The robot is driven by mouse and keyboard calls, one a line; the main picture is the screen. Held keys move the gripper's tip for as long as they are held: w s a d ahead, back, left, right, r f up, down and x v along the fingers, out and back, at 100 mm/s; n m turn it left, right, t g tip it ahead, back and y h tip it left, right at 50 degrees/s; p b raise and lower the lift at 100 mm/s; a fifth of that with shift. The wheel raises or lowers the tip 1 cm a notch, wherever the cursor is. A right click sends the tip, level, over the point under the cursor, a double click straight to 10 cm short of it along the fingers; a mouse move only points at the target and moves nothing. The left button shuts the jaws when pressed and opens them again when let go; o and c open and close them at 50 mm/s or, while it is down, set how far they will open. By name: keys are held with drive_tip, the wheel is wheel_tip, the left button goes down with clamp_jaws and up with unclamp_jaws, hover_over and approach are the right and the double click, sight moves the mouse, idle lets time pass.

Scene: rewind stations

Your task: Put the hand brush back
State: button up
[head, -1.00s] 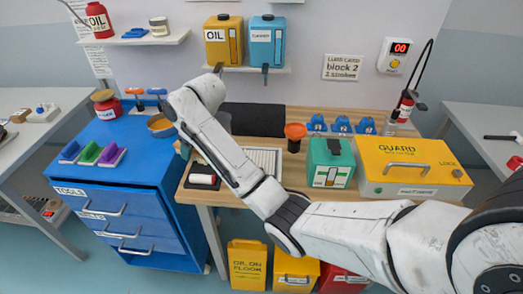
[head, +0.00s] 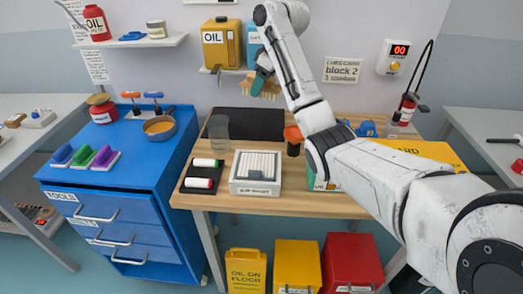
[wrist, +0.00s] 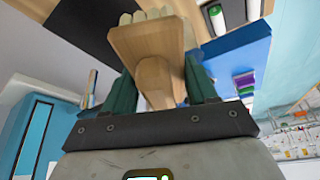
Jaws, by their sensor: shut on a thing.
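The hand brush (head: 266,87) has a wooden body and pale bristles. My gripper (head: 259,77) is shut on it and holds it in the air in front of the back wall, just below the wall shelf with the oil can. In the wrist view, the brush's wooden block (wrist: 150,48) fills the top middle, with bristles beyond it. Its handle runs down between the two dark green fingers of my gripper (wrist: 160,88). A hook (head: 215,69) shows under the left part of that shelf.
The yellow oil can (head: 214,45) and a partly covered blue can stand on the shelf above. Below are a black mat (head: 246,124), a clear cup (head: 219,128), an orange funnel (head: 293,137) and a white slotted tray (head: 256,173). My arm covers much of the yellow guard box (head: 412,152).

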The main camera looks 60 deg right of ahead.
wheel_tip(320, 180, down, 22)
drive_tip(key=shift+f+p, duration=0.25)
drive_tip(key=shift+p, duration=0.25)
drive_tip(key=shift+f, duration=0.1)
drive_tip(key=o, duration=0.7)
drive_tip(key=shift+o, duration=0.2)
drive_tip(key=v, duration=1.2)
